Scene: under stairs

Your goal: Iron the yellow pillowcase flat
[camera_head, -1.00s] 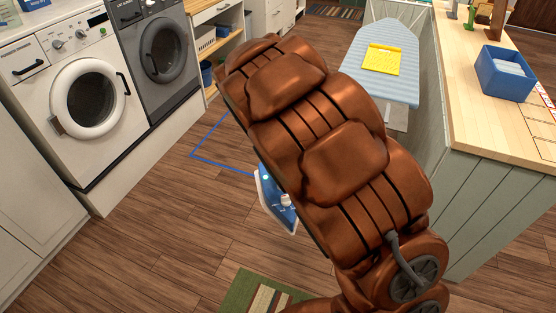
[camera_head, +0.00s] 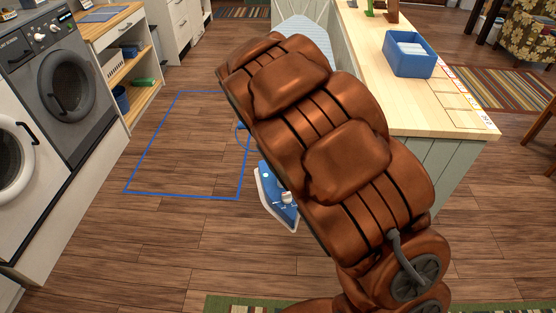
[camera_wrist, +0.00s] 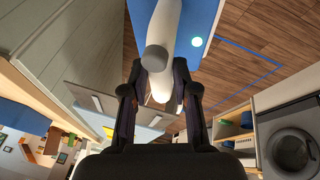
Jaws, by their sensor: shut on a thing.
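My gripper (camera_wrist: 167,78) is shut on the handle of a blue and white iron (camera_wrist: 198,22) in the wrist view. In the head view the iron (camera_head: 277,197) hangs above the wood floor beside my arm, and my arm hides the gripper. The light blue ironing board (camera_head: 304,33) shows only in part behind my arm at the top. The yellow pillowcase is hidden in the head view. In the wrist view a small yellow patch shows near my fingers, too unclear to name surely.
A wooden counter (camera_head: 440,110) with a blue bin (camera_head: 410,54) stands to the right, close by the board. A grey machine (camera_head: 68,85) and shelves (camera_head: 135,85) line the left. A blue outline (camera_head: 185,194) marks clear floor between them.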

